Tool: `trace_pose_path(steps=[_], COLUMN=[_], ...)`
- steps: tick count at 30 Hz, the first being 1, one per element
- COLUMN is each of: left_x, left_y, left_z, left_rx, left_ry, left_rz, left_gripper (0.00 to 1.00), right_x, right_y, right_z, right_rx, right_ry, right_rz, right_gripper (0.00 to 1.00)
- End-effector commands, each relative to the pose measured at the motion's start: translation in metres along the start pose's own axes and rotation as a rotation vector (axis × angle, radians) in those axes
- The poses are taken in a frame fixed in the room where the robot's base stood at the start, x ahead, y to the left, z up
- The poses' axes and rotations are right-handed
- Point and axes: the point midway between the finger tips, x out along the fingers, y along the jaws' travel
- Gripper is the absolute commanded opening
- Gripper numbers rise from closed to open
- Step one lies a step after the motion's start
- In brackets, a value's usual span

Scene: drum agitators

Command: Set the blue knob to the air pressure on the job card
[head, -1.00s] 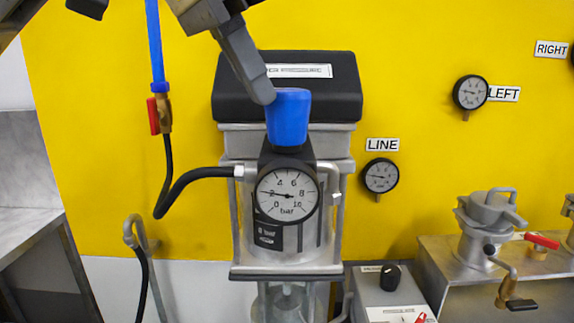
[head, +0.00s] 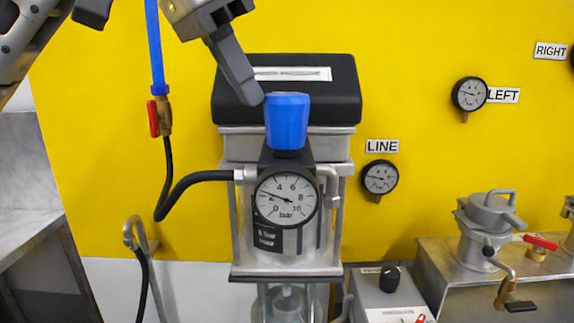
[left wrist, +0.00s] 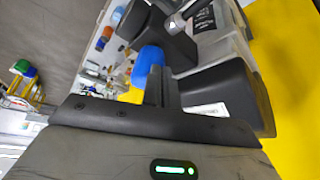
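The blue knob (head: 287,122) stands upright on the regulator above a round bar gauge (head: 286,197). The gauge's needle points near 2. My left gripper (head: 255,98) is at the knob's upper left, its fingertip close beside the knob's top edge; I cannot tell whether it touches. In the left wrist view the fingers (left wrist: 163,88) look pressed together with nothing between them, and the knob (left wrist: 148,62) is next to them. My right gripper is out of view. No job card with a readable pressure shows.
A blue air hose with a red-handled valve (head: 160,115) hangs at left. The LINE gauge (head: 380,177) and LEFT gauge (head: 469,94) are on the yellow wall. A control box (head: 385,290) stands lower right.

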Motion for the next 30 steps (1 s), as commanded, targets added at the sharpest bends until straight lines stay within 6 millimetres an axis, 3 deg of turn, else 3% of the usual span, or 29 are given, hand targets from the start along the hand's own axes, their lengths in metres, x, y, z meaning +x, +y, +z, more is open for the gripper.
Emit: trace_pose_path(steps=[20,30], left_x=[0.001,-0.009], left_y=[-0.003,-0.005], left_z=[0.0,0.002], left_rx=[-0.002,-0.002], left_ry=[0.001,0.002], left_rz=[0.0,-0.001], left_gripper=[0.0,0.0], right_x=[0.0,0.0], right_y=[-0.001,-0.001], right_z=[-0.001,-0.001], right_rx=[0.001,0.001], right_ry=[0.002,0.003], right_rz=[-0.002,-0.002], right_gripper=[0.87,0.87])
